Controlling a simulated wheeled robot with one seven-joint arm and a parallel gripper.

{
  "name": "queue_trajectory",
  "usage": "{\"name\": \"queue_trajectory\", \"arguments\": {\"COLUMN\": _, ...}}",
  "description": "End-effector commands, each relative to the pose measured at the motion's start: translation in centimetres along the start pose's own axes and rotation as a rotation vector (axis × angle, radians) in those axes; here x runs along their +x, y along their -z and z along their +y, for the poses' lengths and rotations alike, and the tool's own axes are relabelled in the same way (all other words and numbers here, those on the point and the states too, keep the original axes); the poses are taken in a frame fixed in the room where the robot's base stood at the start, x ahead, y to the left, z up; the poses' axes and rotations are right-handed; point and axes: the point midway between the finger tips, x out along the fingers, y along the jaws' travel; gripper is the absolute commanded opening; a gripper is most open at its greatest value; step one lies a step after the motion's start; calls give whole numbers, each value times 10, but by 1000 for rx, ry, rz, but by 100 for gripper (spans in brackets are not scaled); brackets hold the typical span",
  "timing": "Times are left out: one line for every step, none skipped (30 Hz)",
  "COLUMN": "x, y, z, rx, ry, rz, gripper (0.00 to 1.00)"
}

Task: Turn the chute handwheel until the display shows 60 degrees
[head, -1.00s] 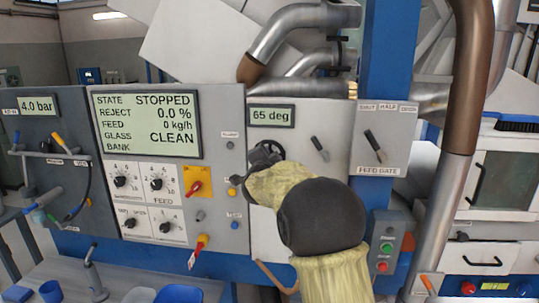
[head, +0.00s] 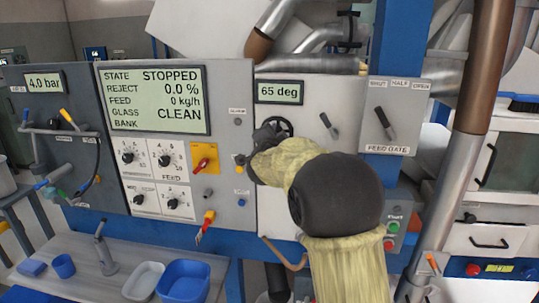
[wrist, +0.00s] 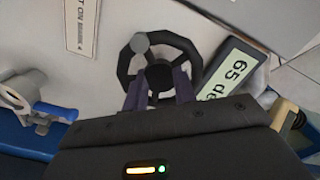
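The chute handwheel (head: 276,127) is a small black spoked wheel on the grey panel, partly hidden by my arm in the head view. In the wrist view the handwheel (wrist: 172,48) shows its hub, spokes and a grey knob at the upper left of its rim. The display (head: 279,92) above the wheel reads 65 deg; it also shows, tilted, in the wrist view (wrist: 233,70). My gripper (wrist: 159,86) is at the wheel, its two dark fingers apart on either side of the hub and lower spoke. I cannot tell whether they touch the wheel.
A control panel (head: 225,190) with a STOPPED screen (head: 155,101), knobs and a red switch (head: 205,158) stands left of the wheel. The feed gate lever (head: 384,123) and another small lever (head: 328,125) are to the right. Blue tubs (head: 184,281) stand on the bench below.

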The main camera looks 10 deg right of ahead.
Motion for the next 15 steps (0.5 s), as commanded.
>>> {"name": "queue_trajectory", "arguments": {"x": -9, "y": -2, "z": 2, "rx": 1, "ry": 2, "rz": 0, "gripper": 27}}
{"name": "queue_trajectory", "arguments": {"x": -15, "y": -2, "z": 2, "rx": 1, "ry": 2, "rz": 0, "gripper": 27}}
{"name": "queue_trajectory", "arguments": {"x": -22, "y": -2, "z": 2, "rx": 0, "ry": 2, "rz": 0, "gripper": 27}}
{"name": "queue_trajectory", "arguments": {"x": -28, "y": -2, "z": 2, "rx": 0, "ry": 2, "rz": -1, "gripper": 27}}
{"name": "queue_trajectory", "arguments": {"x": -34, "y": -2, "z": 2, "rx": 0, "ry": 3, "rz": -1, "gripper": 27}}
{"name": "queue_trajectory", "arguments": {"x": -41, "y": -2, "z": 2, "rx": 1, "ry": 2, "rz": -1, "gripper": 27}}
{"name": "queue_trajectory", "arguments": {"x": -47, "y": -2, "z": 2, "rx": 2, "ry": 2, "rz": 0, "gripper": 27}}
{"name": "queue_trajectory", "arguments": {"x": -53, "y": -2, "z": 2, "rx": 1, "ry": 2, "rz": -1, "gripper": 27}}
{"name": "queue_trajectory", "arguments": {"x": -60, "y": -2, "z": 2, "rx": 0, "ry": 2, "rz": -1, "gripper": 27}}
{"name": "queue_trajectory", "arguments": {"x": -66, "y": -2, "z": 2, "rx": 0, "ry": 2, "rz": -2, "gripper": 27}}
{"name": "queue_trajectory", "arguments": {"x": -72, "y": -2, "z": 2, "rx": 1, "ry": 2, "rz": -2, "gripper": 27}}
{"name": "queue_trajectory", "arguments": {"x": -80, "y": -2, "z": 1, "rx": 1, "ry": 3, "rz": -1, "gripper": 27}}
{"name": "queue_trajectory", "arguments": {"x": -86, "y": -2, "z": 1, "rx": 0, "ry": 3, "rz": -1, "gripper": 27}}
{"name": "queue_trajectory", "arguments": {"x": -92, "y": -2, "z": 2, "rx": 0, "ry": 2, "rz": -2, "gripper": 27}}
{"name": "queue_trajectory", "arguments": {"x": -100, "y": -2, "z": 2, "rx": 1, "ry": 3, "rz": -2, "gripper": 27}}
